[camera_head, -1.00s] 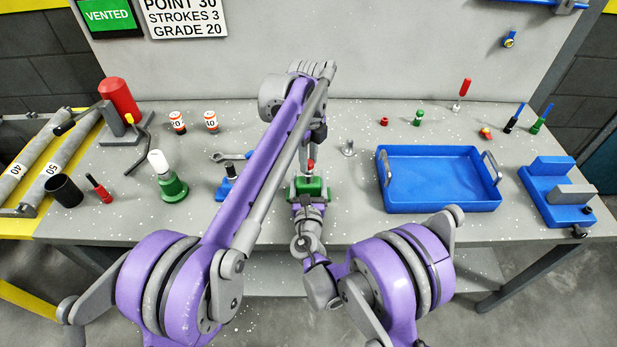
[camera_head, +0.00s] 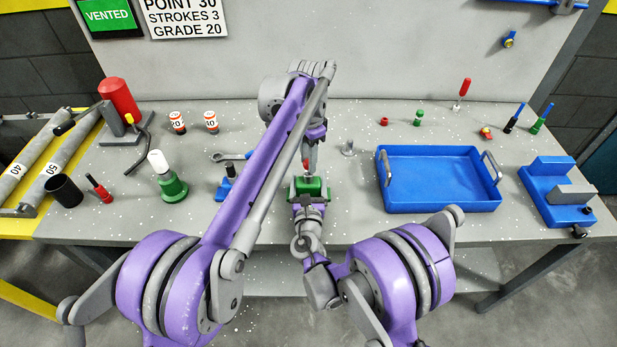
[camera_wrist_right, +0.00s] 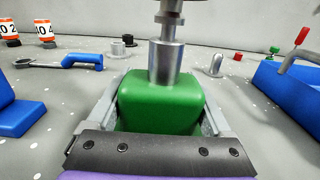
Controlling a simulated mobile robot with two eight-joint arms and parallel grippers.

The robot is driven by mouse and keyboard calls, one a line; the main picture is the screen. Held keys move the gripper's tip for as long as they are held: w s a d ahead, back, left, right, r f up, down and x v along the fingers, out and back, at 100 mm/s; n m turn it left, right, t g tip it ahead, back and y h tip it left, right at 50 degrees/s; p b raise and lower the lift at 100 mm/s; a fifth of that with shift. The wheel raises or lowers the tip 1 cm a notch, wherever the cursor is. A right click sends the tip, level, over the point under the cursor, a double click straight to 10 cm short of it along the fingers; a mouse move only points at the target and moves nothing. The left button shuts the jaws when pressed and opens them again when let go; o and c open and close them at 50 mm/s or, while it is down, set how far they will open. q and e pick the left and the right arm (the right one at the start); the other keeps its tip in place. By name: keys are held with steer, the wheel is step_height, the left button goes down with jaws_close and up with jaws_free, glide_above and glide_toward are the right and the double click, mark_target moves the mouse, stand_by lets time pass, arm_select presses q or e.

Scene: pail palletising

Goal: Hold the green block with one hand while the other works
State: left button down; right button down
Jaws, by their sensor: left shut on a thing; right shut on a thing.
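The green block (camera_head: 309,187) is at the front middle of the bench. In the right wrist view the green block (camera_wrist_right: 160,103) sits between the two grey jaws of my right gripper (camera_wrist_right: 160,118), which is shut on its sides. A silver cylindrical piece (camera_wrist_right: 165,62) stands upright over the block's top, its lower end at or in the top face. My left gripper (camera_head: 312,150) comes down from above the block, shut on a slim piece with a little red showing. Its fingertips are small and partly hidden by my arm.
A blue tray (camera_head: 440,207) lies right of the block, with a blue stepped fixture (camera_head: 556,194) beyond it. Small fittings stand at the back right.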

arm_select(q)
steer(key=n, duration=0.7)
steer(key=shift+n, duration=0.4)
steer(key=shift+r, duration=0.2)
steer(key=shift+r, duration=1.45)
steer(key=shift+r, duration=0.1)
steer(key=shift+r, duration=2)
